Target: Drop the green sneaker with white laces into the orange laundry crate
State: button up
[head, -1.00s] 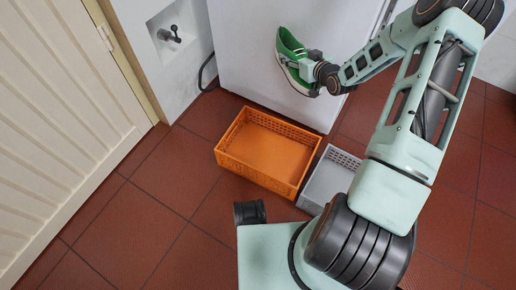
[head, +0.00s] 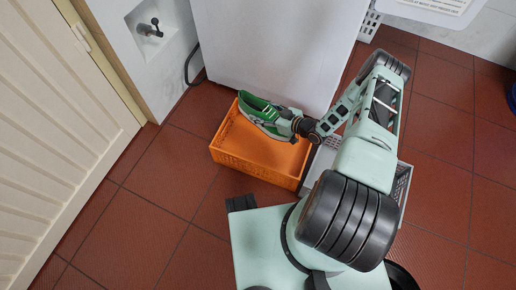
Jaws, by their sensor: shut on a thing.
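The green sneaker (head: 257,112) with a pale sole shows over the back part of the orange laundry crate (head: 250,168). My gripper (head: 284,124) is shut on the sneaker at its right end. The sneaker's left end is near the crate's back left corner. I cannot tell how high the sneaker is above the crate floor or whether it touches the rim. The laces are too small to make out, and my gripper hides part of the shoe. The crate is otherwise empty where I can see into it.
A grey crate (head: 403,178) stands right of the orange one, largely hidden by my arm. A white appliance (head: 270,50) stands close behind the crates. A tap (head: 151,27) is in the wall niche at back left. The red tiled floor (head: 150,215) at left is clear.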

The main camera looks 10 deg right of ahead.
jog(key=shift+w+f+b, duration=0.1)
jog(key=shift+f+b, duration=1.65)
jog(key=shift+f, duration=1)
jog(key=o, duration=1.5)
jog(key=v, duration=1.2)
